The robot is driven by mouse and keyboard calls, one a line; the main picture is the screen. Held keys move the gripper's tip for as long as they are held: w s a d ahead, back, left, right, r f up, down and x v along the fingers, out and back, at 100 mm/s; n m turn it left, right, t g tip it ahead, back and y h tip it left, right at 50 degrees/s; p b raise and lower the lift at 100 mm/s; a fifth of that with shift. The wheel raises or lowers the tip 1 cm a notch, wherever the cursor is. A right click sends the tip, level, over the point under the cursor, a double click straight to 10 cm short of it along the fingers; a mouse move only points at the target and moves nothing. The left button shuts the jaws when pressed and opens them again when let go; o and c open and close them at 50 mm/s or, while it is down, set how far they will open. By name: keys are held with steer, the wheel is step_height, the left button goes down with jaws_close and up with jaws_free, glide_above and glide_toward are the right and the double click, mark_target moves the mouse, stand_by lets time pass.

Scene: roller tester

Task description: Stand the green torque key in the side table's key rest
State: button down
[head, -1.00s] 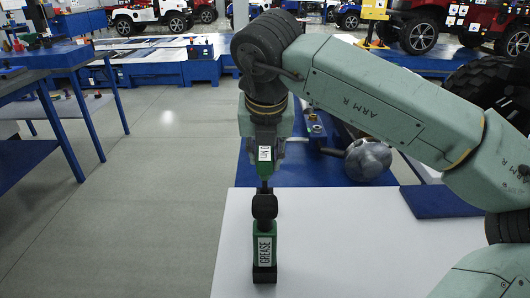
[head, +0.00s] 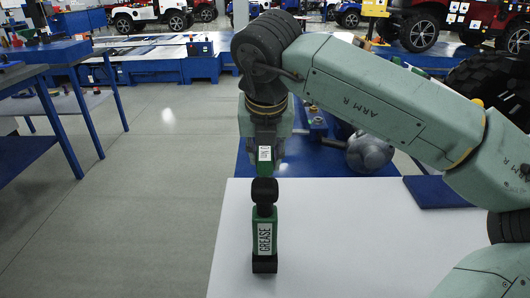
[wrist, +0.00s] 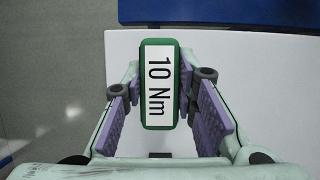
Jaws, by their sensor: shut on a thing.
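In the head view the key's lower end is hidden behind the black knob of a green grease holder. I cannot make out a key rest in either view.
The green holder labelled "GREASE" (head: 264,236) stands on the white table in front of the key. A blue pad (head: 437,192) lies at the back right. A round metal part (head: 369,153) is on the blue surface behind. The table's right middle is clear.

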steer(key=shift+f, duration=0.2)
steer(key=c, duration=1.8)
jaws_free()
steer(key=o, duration=0.6)
